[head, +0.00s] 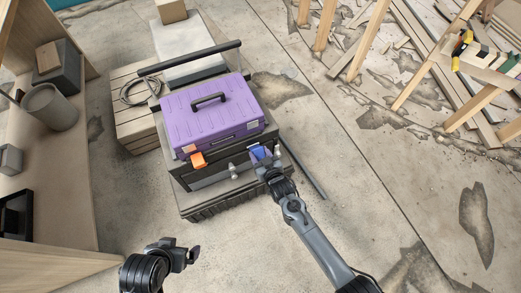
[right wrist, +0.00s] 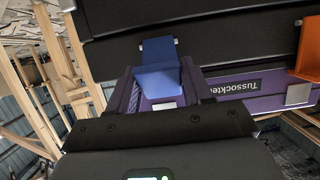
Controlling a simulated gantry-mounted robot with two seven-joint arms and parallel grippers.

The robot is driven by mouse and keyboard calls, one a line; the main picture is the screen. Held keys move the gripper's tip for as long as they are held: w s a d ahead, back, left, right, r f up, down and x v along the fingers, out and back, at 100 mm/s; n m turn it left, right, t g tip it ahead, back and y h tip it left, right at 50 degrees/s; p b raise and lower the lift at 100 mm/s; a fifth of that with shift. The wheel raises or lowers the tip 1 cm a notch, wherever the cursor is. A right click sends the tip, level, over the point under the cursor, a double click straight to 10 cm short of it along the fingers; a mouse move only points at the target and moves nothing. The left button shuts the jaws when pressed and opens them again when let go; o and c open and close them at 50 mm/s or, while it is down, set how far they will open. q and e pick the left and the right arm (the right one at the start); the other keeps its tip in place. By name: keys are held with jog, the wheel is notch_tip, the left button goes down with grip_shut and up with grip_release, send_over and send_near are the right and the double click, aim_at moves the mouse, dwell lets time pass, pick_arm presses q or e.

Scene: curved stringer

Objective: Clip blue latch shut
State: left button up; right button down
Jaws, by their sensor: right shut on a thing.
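A purple toolbox (head: 210,112) with a dark lower body sits on a dark base. Its blue latch (head: 259,152) is at the right end of the front side. My right gripper (head: 264,161) reaches it from the front and is shut on it. In the right wrist view the blue latch (right wrist: 158,68) lies between the fingers, crossing from the purple lid edge to the dark body. I cannot tell whether it lies fully flat. My left gripper (head: 191,256) hangs low in front of the toolbox, apart from it; its jaw opening is unclear.
An orange latch (head: 198,160) is at the left of the toolbox front; it also shows in the right wrist view (right wrist: 308,50). A wooden shelf with a grey bucket (head: 49,107) is at left.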

jog(key=r+g+p, duration=0.1)
jog(key=p, duration=0.1)
jog(key=w+r+g+p, duration=0.1)
jog(key=p, duration=0.1)
jog(key=shift+a+h, duration=0.15)
jog(key=shift+h, duration=0.15)
jog(key=shift+w+a+g+p, duration=0.1)
jog(key=shift+g+p, duration=0.3)
jog(key=shift+p, duration=0.15)
pick_arm(q)
notch_tip(320, 180, up, 7)
jog(key=shift+f, duration=0.1)
jog(key=shift+d, duration=0.1)
pick_arm(e)
jog(key=shift+f, duration=0.1)
jog(key=c, duration=0.5)
grip_release()
jog(key=shift+c, duration=0.2)
